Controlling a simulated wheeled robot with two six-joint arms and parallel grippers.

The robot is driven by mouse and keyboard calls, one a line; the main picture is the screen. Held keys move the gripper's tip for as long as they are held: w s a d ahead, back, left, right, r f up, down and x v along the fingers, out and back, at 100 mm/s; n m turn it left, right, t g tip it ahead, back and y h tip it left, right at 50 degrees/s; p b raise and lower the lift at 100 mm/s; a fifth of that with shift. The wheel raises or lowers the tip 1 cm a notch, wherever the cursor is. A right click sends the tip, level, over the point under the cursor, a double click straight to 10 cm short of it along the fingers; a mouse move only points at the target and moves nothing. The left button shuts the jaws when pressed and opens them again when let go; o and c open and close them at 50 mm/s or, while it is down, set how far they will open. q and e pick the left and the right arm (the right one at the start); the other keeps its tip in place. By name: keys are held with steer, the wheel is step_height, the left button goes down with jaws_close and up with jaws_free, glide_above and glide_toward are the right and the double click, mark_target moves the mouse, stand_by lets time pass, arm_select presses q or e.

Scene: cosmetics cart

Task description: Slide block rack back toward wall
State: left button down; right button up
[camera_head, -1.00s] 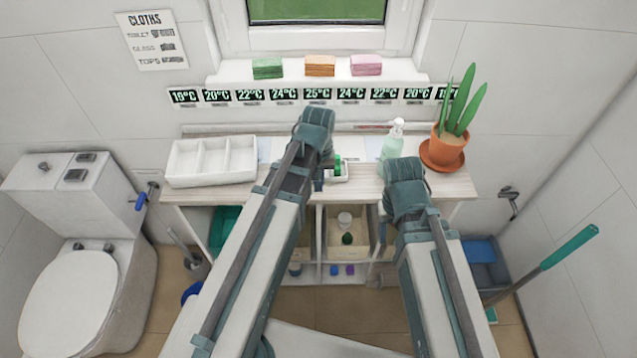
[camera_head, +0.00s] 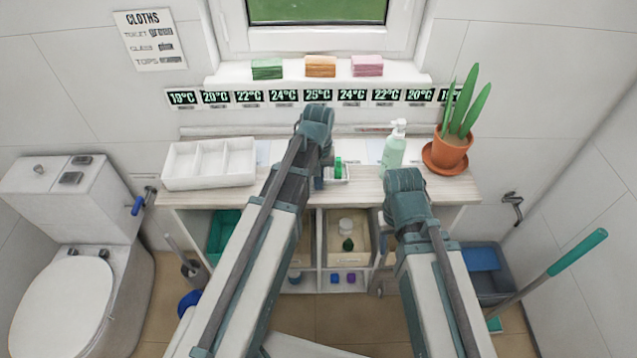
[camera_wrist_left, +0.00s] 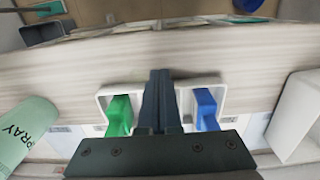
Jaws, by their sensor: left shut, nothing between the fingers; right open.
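The block rack (camera_head: 345,173) is a small white tray on the wooden counter, mostly hidden behind my left arm in the head view. Its green block (camera_head: 338,168) shows to the right of that arm. In the left wrist view the rack (camera_wrist_left: 221,92) holds the green block (camera_wrist_left: 119,115) and a blue block (camera_wrist_left: 207,108). My left gripper (camera_wrist_left: 160,85) is shut and empty, its fingers in front of the rack's middle between the two blocks; contact cannot be told. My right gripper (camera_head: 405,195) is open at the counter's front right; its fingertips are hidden.
A white divided tray (camera_head: 210,163) stands left on the counter (camera_head: 265,185). A spray bottle (camera_head: 393,151) and a potted plant (camera_head: 449,152) stand on the right. Behind the counter is the wall ledge with temperature labels (camera_head: 318,95) and cloth stacks (camera_head: 320,66).

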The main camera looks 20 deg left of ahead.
arm_select(q)
steer(key=w+a, duration=0.1)
steer(key=w, duration=0.3)
steer(key=w+a, duration=0.1)
steer(key=w, duration=0.3)
steer(key=w+a, duration=0.1)
steer(key=w, duration=0.3)
steer(key=shift+w+a, duration=0.3)
steer(key=shift+w, duration=0.05)
steer(key=shift+s, duration=0.15)
steer(key=shift+s+d, duration=0.1)
steer(key=shift+s, duration=0.5)
steer(key=shift+s+d, duration=0.15)
steer(key=shift+s, duration=0.45)
steer(key=shift+s+d, duration=0.15)
steer(key=shift+s, duration=0.45)
steer(key=shift+s+d+r+p, duration=0.15)
steer(key=shift+s+r+p, duration=0.1)
steer(key=shift+r+p, duration=0.3)
step_height(320, 180, up, 9)
steer(key=p, duration=0.9)
steer(key=shift+w, duration=0.15)
